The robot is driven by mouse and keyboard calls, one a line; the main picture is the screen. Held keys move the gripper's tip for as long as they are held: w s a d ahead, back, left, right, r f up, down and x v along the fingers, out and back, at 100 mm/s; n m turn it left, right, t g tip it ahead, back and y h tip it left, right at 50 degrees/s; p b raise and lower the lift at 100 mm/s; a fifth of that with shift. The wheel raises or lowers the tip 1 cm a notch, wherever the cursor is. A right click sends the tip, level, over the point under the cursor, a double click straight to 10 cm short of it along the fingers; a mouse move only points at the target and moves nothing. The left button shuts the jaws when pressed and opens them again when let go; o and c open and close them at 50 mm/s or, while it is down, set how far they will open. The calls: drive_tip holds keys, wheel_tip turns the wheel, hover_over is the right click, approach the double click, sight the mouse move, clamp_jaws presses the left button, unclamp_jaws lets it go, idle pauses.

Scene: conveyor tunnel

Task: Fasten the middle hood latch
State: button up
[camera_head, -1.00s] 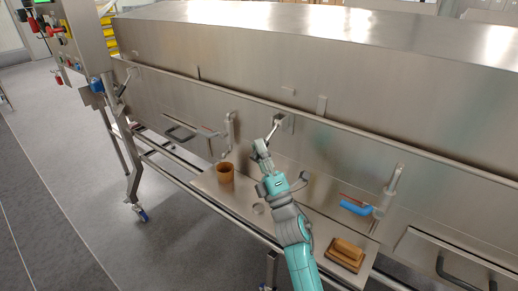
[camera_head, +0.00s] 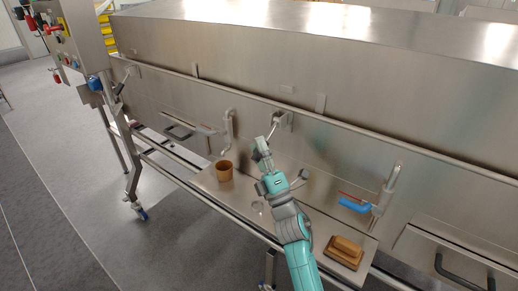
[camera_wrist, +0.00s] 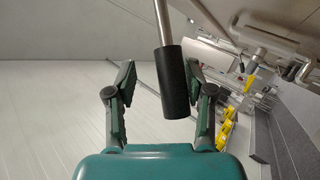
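The middle hood latch (camera_head: 283,117) is a small steel bracket on the front of the steel hood (camera_head: 300,75), just below the long rail. Its lever slants down and left from the bracket toward my gripper (camera_head: 261,146). In the wrist view, the lever's steel rod ends in a black cylindrical grip (camera_wrist: 172,85). My gripper (camera_wrist: 159,85) is open, with one finger on each side of the black grip. The grip lies nearer the right finger; I cannot tell whether they touch. Nothing is clamped.
A shelf (camera_head: 206,180) below the hood carries a brown cup (camera_head: 224,170), a small clear round item (camera_head: 257,207) and a wooden-backed brush (camera_head: 345,252). A blue-handled valve (camera_head: 354,205) stands right of my arm. An upright pipe (camera_head: 228,130) is at left. Grey floor lies open at left.

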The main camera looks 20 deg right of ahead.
drive_tip(key=v, duration=1.2)
